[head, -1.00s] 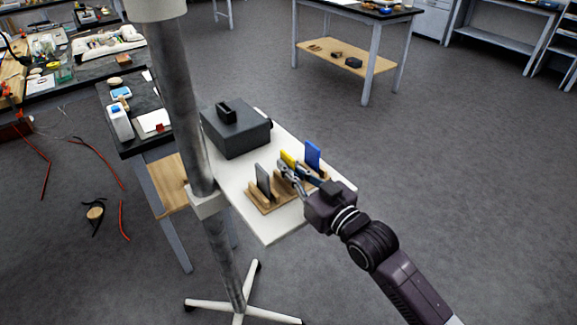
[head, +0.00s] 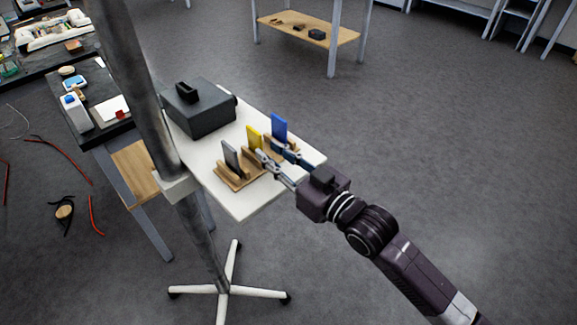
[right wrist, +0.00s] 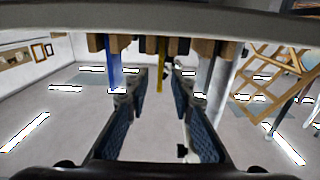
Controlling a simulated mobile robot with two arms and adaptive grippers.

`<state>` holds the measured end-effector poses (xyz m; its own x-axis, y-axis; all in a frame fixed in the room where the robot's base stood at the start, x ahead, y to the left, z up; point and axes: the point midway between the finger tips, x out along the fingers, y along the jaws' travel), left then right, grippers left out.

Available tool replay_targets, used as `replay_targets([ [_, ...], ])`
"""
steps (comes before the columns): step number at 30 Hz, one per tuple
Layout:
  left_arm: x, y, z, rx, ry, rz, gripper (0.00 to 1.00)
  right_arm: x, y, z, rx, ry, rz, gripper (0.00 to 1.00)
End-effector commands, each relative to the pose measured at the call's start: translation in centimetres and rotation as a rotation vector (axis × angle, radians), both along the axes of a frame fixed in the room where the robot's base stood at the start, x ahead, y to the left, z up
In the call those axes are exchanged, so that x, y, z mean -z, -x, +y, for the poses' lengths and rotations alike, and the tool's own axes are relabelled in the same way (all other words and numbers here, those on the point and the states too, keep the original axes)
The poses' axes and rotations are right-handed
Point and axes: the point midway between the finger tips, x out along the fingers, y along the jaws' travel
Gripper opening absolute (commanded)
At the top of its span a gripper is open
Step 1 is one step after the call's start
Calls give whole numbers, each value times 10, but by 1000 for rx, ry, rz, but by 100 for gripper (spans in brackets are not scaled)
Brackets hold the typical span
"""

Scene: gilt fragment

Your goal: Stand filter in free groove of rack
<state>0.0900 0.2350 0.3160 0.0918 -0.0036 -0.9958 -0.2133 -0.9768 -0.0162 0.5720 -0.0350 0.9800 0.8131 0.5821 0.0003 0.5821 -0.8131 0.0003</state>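The wooden rack (head: 236,182) stands on a white tabletop. A grey filter (head: 231,156), a yellow filter (head: 253,137) and a blue filter (head: 279,127) stand upright in it, yellow in the middle. My right gripper (head: 271,153) is at the rack's near side, its fingers apart in front of the yellow filter. In the right wrist view, the yellow filter (right wrist: 162,72) shows beyond the open fingers (right wrist: 158,84), in line with the gap and apparently clear of both. The lower filter edges are hidden in the rack in the head view. My left gripper is out of view.
A dark box with a handle (head: 202,110) sits on the white tabletop (head: 241,205) behind the rack. A metal pole (head: 143,95) rises at the tabletop's left. A dark workbench (head: 88,107) with small items is further left.

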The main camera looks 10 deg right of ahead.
Motion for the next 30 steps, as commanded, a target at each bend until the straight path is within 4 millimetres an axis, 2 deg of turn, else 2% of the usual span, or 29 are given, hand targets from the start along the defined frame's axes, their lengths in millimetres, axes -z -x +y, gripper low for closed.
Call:
replay_targets([
  [3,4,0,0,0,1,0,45,3,22,-15,0,2,2,22],
  [10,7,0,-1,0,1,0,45,1,45,-33,0,1,1,22],
  [30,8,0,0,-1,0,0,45,0,50,-35,0,-1,1,22],
])
